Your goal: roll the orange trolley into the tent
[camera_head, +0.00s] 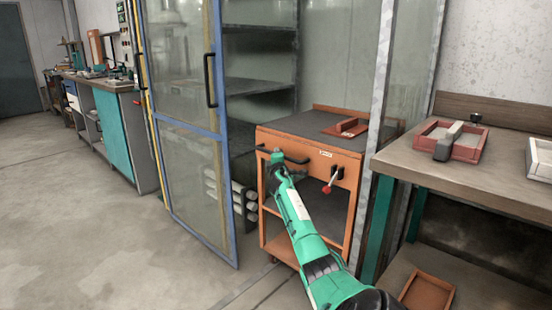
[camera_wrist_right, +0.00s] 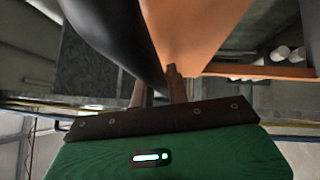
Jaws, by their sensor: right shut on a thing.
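The orange trolley (camera_head: 314,138) stands in the opening of the clear-walled tent (camera_head: 337,40), between its open blue-framed door and a metal post. It has a dark top, a lower shelf and a red-tipped lever on its front. My right gripper (camera_head: 278,158) is at the front upper left of the trolley, shut on its black handle (camera_head: 296,160). In the right wrist view the handle (camera_wrist_right: 118,38) passes close by the fingers (camera_wrist_right: 155,88), with the orange body (camera_wrist_right: 205,35) beyond. The exact grip is partly hidden. My left gripper is not in view.
The tent door (camera_head: 192,135) stands open left of the trolley. The metal post (camera_head: 381,90) is close on its right, beside a workbench (camera_head: 460,180) with a red tray (camera_head: 466,150). Dark shelves (camera_head: 258,85) stand inside the tent. Floor at left is clear.

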